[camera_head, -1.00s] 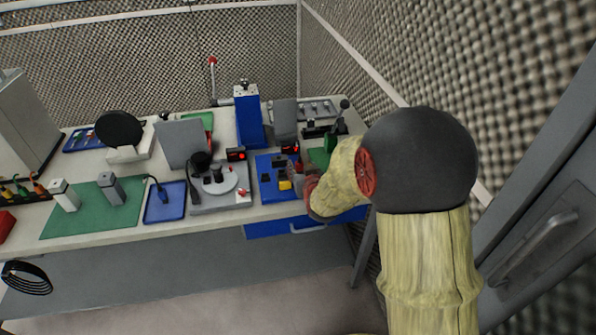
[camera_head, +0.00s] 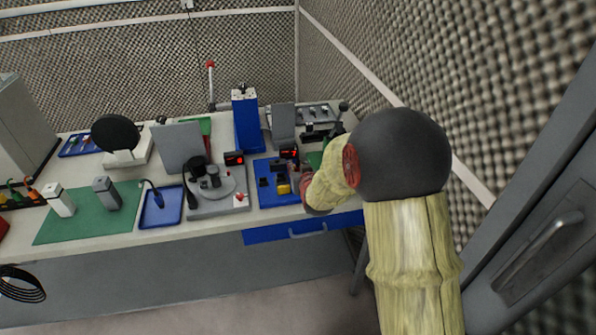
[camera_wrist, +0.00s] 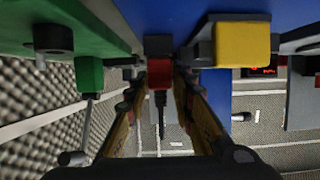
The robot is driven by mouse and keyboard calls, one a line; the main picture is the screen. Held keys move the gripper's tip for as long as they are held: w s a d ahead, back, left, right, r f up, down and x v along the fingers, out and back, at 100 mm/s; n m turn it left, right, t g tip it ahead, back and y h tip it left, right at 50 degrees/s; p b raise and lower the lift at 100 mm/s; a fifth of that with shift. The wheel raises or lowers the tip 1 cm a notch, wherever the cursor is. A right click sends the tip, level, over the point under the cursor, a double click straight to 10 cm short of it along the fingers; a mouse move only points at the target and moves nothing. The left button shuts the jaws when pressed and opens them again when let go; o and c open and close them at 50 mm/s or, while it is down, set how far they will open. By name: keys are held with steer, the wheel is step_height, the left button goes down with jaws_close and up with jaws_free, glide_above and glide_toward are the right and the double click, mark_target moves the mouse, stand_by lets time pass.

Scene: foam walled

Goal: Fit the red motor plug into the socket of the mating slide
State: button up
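In the wrist view, the red motor plug (camera_wrist: 159,73) sits between the fingertips of my gripper (camera_wrist: 159,85), with a black lead trailing from it. The fingers lie close along both its sides and look shut on it. A black block (camera_wrist: 157,45), seemingly the slide's socket, lies directly beyond the plug at the blue plate (camera_wrist: 172,14). Whether the plug is seated in it cannot be told. In the head view, my gripper (camera_head: 301,188) is at the right side of the blue plate (camera_head: 268,198); the plug cannot be made out there.
A yellow block (camera_wrist: 242,44) stands right of the plug in the wrist view, and a green connector (camera_wrist: 90,75) stands left. In the head view, a grey turntable fixture (camera_head: 218,203) is left of the plate, and a blue press column (camera_head: 246,122) stands behind.

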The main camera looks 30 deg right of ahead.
jaws_close()
steer(key=shift+r, duration=0.1)
steer(key=shift+r+p, duration=0.3)
steer(key=shift+r, duration=0.35)
steer(key=s+a+r+p, duration=0.6)
steer(key=s+a+r, duration=0.1)
steer(key=s+r, duration=0.5)
steer(key=w+a+r+p+x, duration=0.1)
steer(key=p+x, duration=0.5)
steer(key=x, duration=0.8)
steer(key=shift+w+a+p, duration=0.3)
steer(key=shift+a+p, duration=0.1)
steer(key=shift+a, duration=0.25)
